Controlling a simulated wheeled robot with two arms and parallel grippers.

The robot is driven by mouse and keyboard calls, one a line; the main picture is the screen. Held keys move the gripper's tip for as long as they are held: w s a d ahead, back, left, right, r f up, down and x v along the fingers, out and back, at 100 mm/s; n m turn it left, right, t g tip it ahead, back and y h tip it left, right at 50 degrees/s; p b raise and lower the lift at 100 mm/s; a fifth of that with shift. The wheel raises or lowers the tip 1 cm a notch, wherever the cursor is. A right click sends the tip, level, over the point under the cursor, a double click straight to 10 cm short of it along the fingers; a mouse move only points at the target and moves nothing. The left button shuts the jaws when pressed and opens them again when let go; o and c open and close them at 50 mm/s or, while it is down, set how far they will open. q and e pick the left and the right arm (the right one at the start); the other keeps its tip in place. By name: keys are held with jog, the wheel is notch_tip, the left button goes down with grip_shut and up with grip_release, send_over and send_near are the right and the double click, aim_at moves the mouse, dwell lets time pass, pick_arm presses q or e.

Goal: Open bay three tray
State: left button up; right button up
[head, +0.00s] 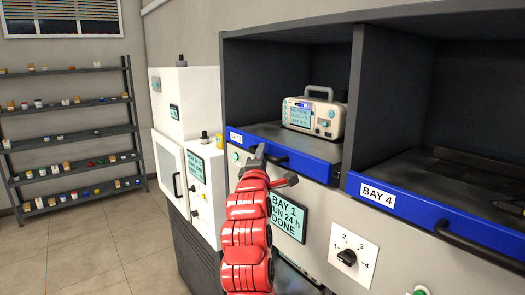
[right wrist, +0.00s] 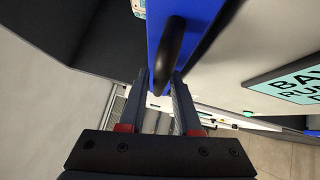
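The bay tray with a blue front (head: 305,164) holds a beige monitor (head: 314,112) with a handle and a lit screen. Its label (head: 236,137) is too small to read surely. A dark bar handle (head: 278,160) is on this front. My right gripper (head: 275,166) is at the handle with its fingers apart. In the right wrist view the handle (right wrist: 171,50) stands just ahead of and between the fingertips (right wrist: 159,78); contact cannot be told. The bay 4 tray (head: 440,232) is at the right, with its own black handle (head: 478,246). My left gripper is not in view.
A screen (head: 287,218) below the tray reads BAY 1, RUN 24 h, DONE. A dial (head: 347,257) marked 1 to 4 is on the panel. A white cabinet (head: 182,100) stands at the left. Shelves (head: 72,135) line the back wall. The tiled floor (head: 95,250) is clear.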

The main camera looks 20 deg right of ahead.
jog(key=shift+w, duration=0.15)
jog(key=shift+c, duration=0.2)
grip_shut()
dwell(1.2)
